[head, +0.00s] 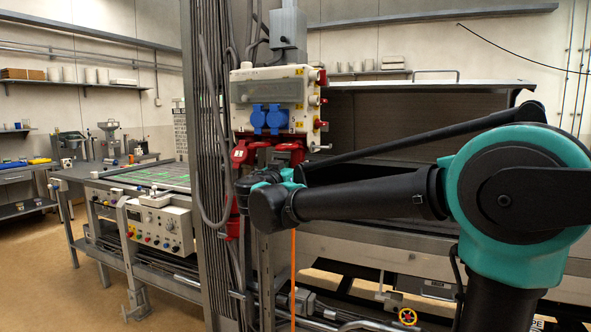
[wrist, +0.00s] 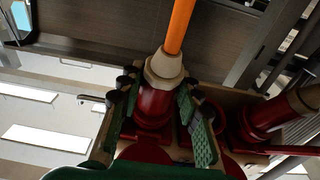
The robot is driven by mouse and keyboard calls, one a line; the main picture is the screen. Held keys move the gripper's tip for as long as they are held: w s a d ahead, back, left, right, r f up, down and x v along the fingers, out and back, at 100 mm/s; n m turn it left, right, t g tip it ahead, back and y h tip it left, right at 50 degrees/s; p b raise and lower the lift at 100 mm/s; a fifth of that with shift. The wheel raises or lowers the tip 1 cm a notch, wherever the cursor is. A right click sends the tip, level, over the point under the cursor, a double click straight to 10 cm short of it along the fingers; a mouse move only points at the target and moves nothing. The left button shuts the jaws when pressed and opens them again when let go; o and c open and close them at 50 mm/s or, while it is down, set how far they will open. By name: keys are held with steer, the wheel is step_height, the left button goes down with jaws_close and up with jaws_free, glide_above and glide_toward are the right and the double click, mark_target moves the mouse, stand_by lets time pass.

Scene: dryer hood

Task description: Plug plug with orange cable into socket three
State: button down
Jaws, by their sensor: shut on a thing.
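The plug (wrist: 155,103) has a red body, a beige collar and an orange cable (wrist: 178,25). My gripper (wrist: 157,118) is shut on it, with green pads on either side of the red body. In the head view my gripper (head: 284,178) is just below the red sockets (head: 290,153) on the underside of the socket box (head: 270,92), and the orange cable (head: 293,275) hangs straight down. My arm and gripper hide the plug there. Red socket parts lie close around the plug in the wrist view; how far it is in, I cannot tell.
A second red connector (wrist: 262,115) sits right of the plug in the wrist view. Two blue sockets (head: 266,118) are on the box front. A grey column with cables (head: 203,130) stands left. The dark hood (head: 420,125) is behind my arm.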

steer(key=c, duration=1)
jaws_free()
steer(key=v, duration=1.2)
steer(key=shift+d, duration=0.1)
